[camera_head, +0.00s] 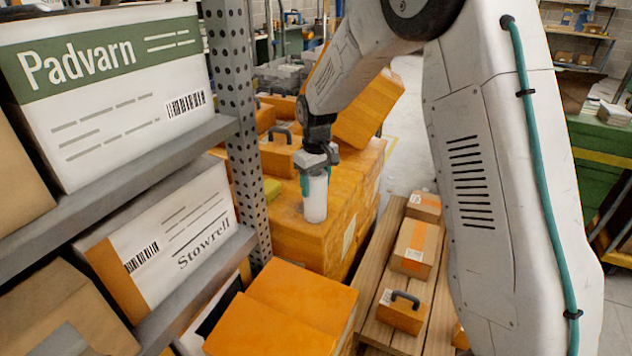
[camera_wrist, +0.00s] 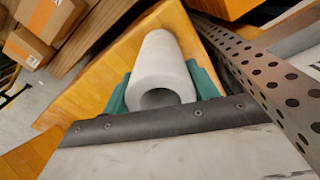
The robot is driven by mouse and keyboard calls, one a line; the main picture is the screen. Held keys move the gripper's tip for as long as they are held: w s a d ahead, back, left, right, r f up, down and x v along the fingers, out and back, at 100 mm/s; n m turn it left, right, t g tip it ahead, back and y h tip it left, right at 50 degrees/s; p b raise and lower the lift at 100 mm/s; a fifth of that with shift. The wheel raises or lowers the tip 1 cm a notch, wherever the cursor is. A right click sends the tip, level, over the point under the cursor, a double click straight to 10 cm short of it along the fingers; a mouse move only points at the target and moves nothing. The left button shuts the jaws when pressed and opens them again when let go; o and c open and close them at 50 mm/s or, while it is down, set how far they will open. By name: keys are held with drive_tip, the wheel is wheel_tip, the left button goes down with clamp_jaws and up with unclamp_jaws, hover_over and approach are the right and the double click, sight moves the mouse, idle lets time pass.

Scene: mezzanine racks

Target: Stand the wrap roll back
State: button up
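The wrap roll (camera_head: 315,203) is a white cylinder, and it stands upright in the head view over the top of an orange block of boxes (camera_head: 287,238). In the wrist view, the roll (camera_wrist: 163,60) shows its hollow core end towards the camera. My gripper (camera_head: 317,172) is above the roll with its fingers pointing down. In the wrist view, the green fingers of my gripper (camera_wrist: 162,88) lie against the roll on both sides, shut on its upper end. I cannot tell whether the roll's lower end touches the orange surface.
A perforated rack post (camera_head: 238,110) stands close left of the roll, with shelves holding a Padvarn box (camera_head: 120,135) and a Stowrell box (camera_head: 180,240). Orange cases (camera_head: 278,155) sit behind the roll. A wooden pallet (camera_head: 383,275) with small cartons (camera_head: 413,245) lies to the right.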

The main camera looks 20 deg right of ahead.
drive_tip(key=o, duration=0.4)
drive_tip(key=shift+c, duration=0.2)
wheel_tip(320, 180, up, 12)
drive_tip(key=shift+s+r, duration=0.15)
drive_tip(key=shift+r, duration=0.1)
drive_tip(key=s+d+r+m, duration=0.1)
drive_tip(key=s+r, duration=0.3)
drive_tip(key=s, duration=0.7)
drive_tip(key=s+d+r+m, duration=0.1)
drive_tip(key=s+r, duration=0.4)
drive_tip(key=s, duration=0.5)
drive_tip(key=s+d+f+m+t, duration=0.1)
drive_tip(key=s+f, duration=0.3)
drive_tip(key=s, duration=1.4)
drive_tip(key=shift+s+m, duration=0.35)
drive_tip(key=shift+m, duration=0.45)
drive_tip(key=shift+d, duration=0.1)
